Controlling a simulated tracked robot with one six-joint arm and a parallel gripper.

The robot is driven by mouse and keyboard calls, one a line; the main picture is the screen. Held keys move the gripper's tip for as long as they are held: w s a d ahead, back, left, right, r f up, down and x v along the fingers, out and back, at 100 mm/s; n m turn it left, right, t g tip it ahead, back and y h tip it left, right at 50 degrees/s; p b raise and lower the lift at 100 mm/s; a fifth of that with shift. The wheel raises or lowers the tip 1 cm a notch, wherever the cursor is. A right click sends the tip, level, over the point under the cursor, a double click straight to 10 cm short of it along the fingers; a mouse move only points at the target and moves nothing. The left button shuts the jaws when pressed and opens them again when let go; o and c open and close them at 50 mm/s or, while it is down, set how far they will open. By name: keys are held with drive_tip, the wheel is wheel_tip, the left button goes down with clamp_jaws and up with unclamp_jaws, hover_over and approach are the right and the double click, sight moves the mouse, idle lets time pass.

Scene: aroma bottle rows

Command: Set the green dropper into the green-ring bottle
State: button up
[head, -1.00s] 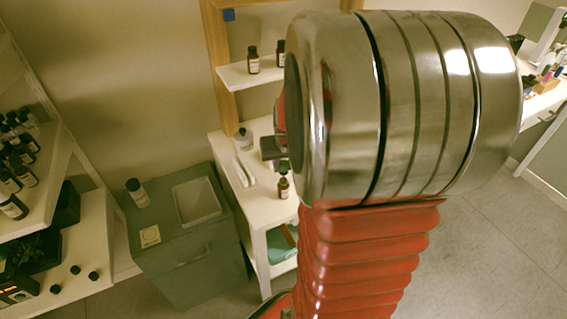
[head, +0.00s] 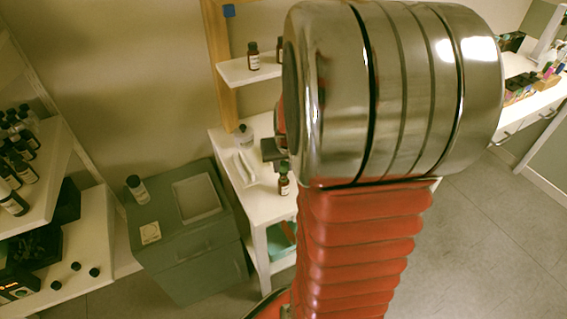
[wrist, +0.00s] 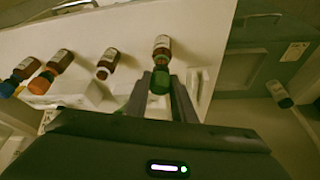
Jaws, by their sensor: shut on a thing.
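The green dropper (wrist: 158,80) shows between the fingers of my gripper (wrist: 162,92) in the wrist view, and the gripper is shut on it. A brown bottle with a white label (wrist: 162,46) lies directly in line with the dropper, its neck against the dropper's far side in the picture. Whether the dropper is inside the neck or just above it, I cannot tell. In the head view my gripper (head: 270,150) is mostly hidden behind my arm, just above a small brown bottle (head: 284,184) on the white table (head: 262,208).
In the wrist view, a blue-topped bottle (wrist: 14,82), an orange-topped bottle (wrist: 50,74) and a dark-topped bottle (wrist: 107,64) stand to the left. In the head view, a grey cabinet (head: 185,245) carries another bottle (head: 137,189), and shelves of bottles stand at far left.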

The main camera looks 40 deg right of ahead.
drive_tip(key=shift+f, duration=0.6)
drive_tip(key=o, duration=0.7)
drive_tip(key=shift+r, duration=0.1)
drive_tip(key=shift+r, duration=3.45)
